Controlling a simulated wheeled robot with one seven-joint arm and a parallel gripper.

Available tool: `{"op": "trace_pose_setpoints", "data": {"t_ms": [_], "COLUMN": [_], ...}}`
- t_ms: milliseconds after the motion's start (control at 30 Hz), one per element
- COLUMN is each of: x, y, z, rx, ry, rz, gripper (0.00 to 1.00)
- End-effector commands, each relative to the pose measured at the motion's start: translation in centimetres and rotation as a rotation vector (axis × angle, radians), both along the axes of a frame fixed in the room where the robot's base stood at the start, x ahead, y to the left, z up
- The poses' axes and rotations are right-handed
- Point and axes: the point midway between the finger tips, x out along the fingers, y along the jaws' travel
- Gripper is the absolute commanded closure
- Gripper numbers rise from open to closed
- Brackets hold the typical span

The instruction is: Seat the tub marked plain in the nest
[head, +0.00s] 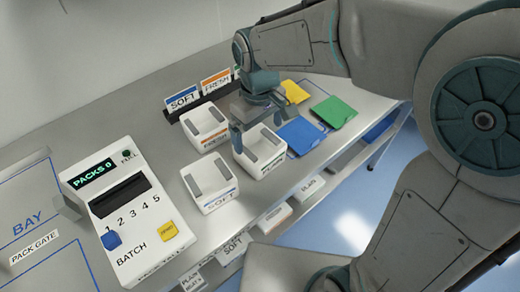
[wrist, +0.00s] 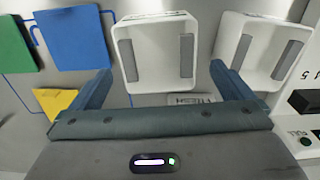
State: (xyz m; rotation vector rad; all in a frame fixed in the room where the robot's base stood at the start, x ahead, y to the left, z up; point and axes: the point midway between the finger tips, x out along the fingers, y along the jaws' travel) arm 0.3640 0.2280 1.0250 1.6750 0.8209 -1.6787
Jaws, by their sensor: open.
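Three white tubs with grey strips inside stand on the grey bench. One tub (head: 268,160) is beneath my gripper; its label is too small to read. It shows between my fingers in the wrist view (wrist: 127,55). A second tub (head: 209,197) is marked SOFT and seems to be the right-hand tub in the wrist view (wrist: 229,45). The third tub (head: 212,140), behind, has an orange-striped label. My gripper (head: 242,139) is open and empty, its fingers on either side of the first tub in the wrist view (wrist: 160,82). Contact is unclear. I cannot identify the nest.
A white console (head: 130,215) reading PACKS 0 stands left of the tubs. SOFT (head: 183,98) and FRESH (head: 216,80) cards stand in a back rack. Yellow (head: 294,91), green (head: 334,112) and blue (head: 301,135) flat pieces lie right. An outlined BAY (head: 32,222) is at far left.

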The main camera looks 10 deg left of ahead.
Motion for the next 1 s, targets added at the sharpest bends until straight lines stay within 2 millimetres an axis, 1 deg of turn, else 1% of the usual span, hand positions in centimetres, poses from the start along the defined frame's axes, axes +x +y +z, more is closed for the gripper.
{"op": "trace_pose_setpoints", "data": {"t_ms": [33,100,367,600,733,933,967,1000], "x": [0.0,0.0,0.1,0.4,0.4,0.4,0.4,0.4], "y": [0.0,0.0,0.0,0.0,0.0,0.0,0.0,0.0], "z": [-1.0,-2.0,-3.9,-7.3,-8.2,-8.2,-8.2,-8.2], "rx": [-0.002,-0.002,-0.002,-0.002,0.000,0.001,0.001,0.001], "ry": [0.003,0.003,0.002,0.001,-0.001,-0.002,-0.002,-0.002], "rz": [0.000,-0.001,-0.002,-0.001,-0.001,-0.002,-0.002,-0.002], "gripper": [0.00,0.00,0.00,0.00,0.00,0.00,0.03,0.14]}}
